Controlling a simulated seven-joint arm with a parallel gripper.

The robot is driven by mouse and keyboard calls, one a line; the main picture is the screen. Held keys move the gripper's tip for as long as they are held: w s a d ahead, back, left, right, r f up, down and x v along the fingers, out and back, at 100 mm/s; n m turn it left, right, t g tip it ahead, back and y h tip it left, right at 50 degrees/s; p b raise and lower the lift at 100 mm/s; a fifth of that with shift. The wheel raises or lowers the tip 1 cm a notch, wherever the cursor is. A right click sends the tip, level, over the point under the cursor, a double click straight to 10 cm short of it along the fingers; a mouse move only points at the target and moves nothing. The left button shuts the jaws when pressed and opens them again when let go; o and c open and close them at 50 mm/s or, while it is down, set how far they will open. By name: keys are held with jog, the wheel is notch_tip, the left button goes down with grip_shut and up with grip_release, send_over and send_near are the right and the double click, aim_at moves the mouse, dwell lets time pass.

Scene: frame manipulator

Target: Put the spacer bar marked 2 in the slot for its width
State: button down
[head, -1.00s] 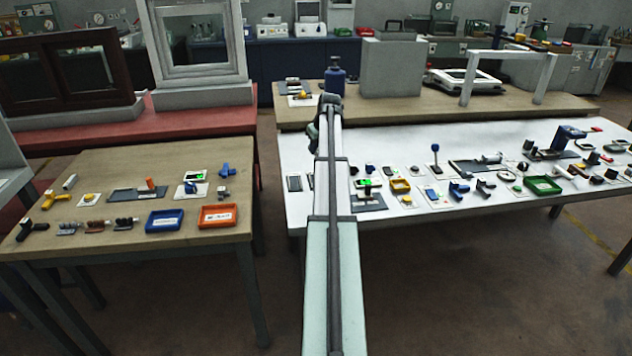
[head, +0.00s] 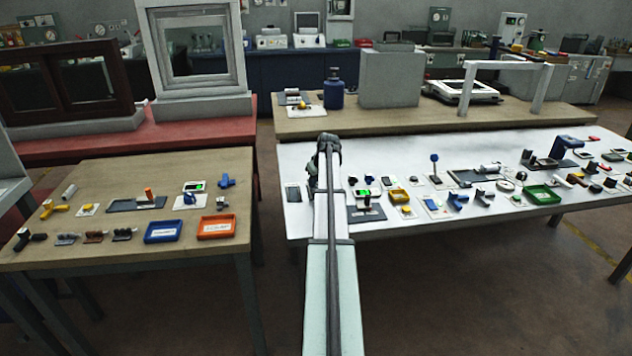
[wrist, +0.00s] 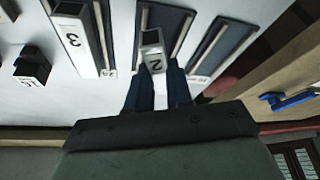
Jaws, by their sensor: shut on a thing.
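The spacer bar marked 2 (wrist: 151,42) is a light grey hollow bar with its label facing the wrist camera, upside down. My gripper (wrist: 158,72) has dark blue fingers shut on it, one on each side. Behind the bar is the middle slot (wrist: 178,20), a dark plate with light rails; whether the bar touches it I cannot tell. A second slot plate (wrist: 225,45) lies to the right, empty in its visible part. To the left, a bar marked 3 (wrist: 71,30) is at another dark plate (wrist: 103,22). In the head view my arm hides the gripper and bar.
A black block with a label (wrist: 32,66) stands left on the white table (head: 300,160). Many small parts and a green tray (head: 542,194) lie to the right. A wooden table (head: 90,180) with blue and orange trays is left, across a gap.

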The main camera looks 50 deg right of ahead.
jog(key=shift+f, duration=0.55)
jog(key=c, duration=1)
grip_release()
jog(key=v, duration=1.3)
jog(key=shift+w+d+r, duration=0.1)
jog(key=shift+d, duration=0.05)
